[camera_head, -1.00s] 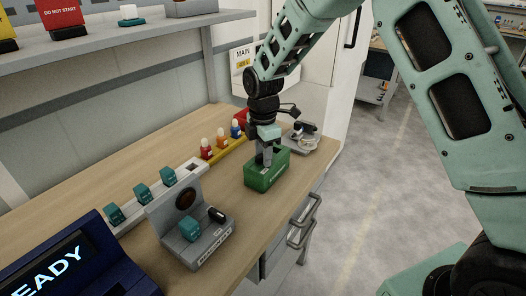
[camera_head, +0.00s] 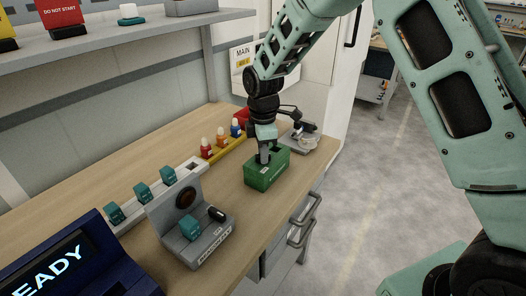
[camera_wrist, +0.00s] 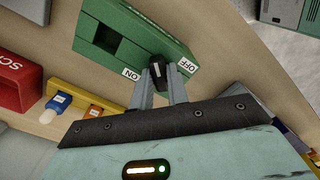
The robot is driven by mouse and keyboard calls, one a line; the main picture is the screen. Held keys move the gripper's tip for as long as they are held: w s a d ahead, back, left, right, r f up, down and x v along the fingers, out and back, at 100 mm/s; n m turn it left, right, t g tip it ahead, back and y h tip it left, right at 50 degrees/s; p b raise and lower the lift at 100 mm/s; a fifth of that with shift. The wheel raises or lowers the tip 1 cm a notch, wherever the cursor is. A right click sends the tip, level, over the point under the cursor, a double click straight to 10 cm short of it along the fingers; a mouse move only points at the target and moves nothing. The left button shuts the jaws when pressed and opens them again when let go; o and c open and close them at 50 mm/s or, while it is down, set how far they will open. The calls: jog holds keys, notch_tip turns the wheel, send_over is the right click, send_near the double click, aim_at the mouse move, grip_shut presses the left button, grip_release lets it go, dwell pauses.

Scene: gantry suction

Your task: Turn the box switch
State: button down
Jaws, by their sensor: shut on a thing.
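The green switch box (camera_head: 266,174) stands on the wooden bench below my arm. In the wrist view the green box (camera_wrist: 110,34) shows a square opening in its top and ON and OFF labels along one edge. My gripper (camera_head: 263,158) points down at the top of the box. In the wrist view its two fingers (camera_wrist: 161,78) are shut on a black switch knob (camera_wrist: 158,66) between the labels. A white mark on the knob lies toward OFF. The fingers partly hide the knob.
A grey fixture (camera_head: 197,235) with a teal block stands nearer on the bench. A yellow rack (camera_head: 230,144) with several small bottles is left of the box. A grey device (camera_head: 303,135) stands behind it. Bare bench (camera_head: 110,185) lies to the left.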

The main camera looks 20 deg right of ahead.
jog(key=m, duration=0.4)
jog(key=shift+s+m, duration=0.1)
jog(key=shift+m, duration=0.2)
jog(key=m, duration=0.4)
jog(key=shift+s+a+m, duration=0.1)
jog(key=shift+m, duration=0.2)
jog(key=c, duration=1.4)
grip_release()
jog(key=shift+o, duration=0.2)
jog(key=shift+r, duration=0.15)
notch_tip(320, 180, up, 17)
jog(key=b, duration=0.2)
